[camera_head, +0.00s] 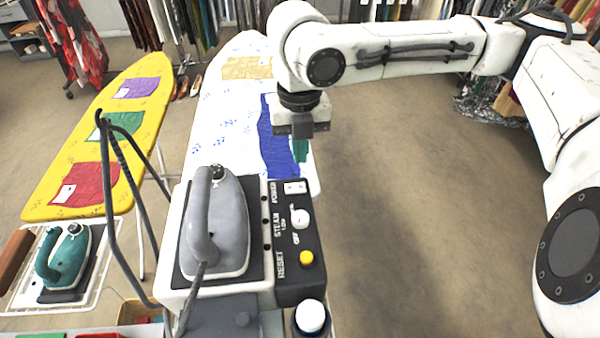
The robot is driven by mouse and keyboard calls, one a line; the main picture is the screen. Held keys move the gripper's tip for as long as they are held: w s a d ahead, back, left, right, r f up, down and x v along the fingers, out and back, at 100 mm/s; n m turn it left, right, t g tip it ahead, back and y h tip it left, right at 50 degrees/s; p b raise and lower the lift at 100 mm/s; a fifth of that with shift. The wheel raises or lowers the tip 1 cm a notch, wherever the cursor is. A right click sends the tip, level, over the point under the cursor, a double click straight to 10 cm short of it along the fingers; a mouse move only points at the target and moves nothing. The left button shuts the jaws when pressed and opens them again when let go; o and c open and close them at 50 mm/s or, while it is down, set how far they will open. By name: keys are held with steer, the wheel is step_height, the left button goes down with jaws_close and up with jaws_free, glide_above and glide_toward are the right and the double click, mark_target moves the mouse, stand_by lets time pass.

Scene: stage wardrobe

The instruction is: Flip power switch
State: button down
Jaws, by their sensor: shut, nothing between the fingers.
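The power switch (295,187) is a small white rocker at the far end of the black control panel (285,262), beside the word POWER. Which way it is tipped is too small to tell. The panel runs along the right side of a white iron station, where a grey iron (217,222) rests on a dark pad. My gripper (302,131) points down, shut and empty. In the picture it shows beyond the switch, in front of the white ironing board (235,120), and appears apart from the switch.
Below the switch on the panel are a white STEAM knob (300,218) and a yellow RESET button (306,257). A grey bent stand (113,200) rises left of the iron. A yellow ironing board (100,130) and a teal iron (66,256) are at left. Floor right of the panel is clear.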

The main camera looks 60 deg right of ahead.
mark_target(300, 185)
step_height(300, 185, down, 7)
steer(key=shift+f+p, duration=0.1)
steer(key=shift+p, duration=0.2)
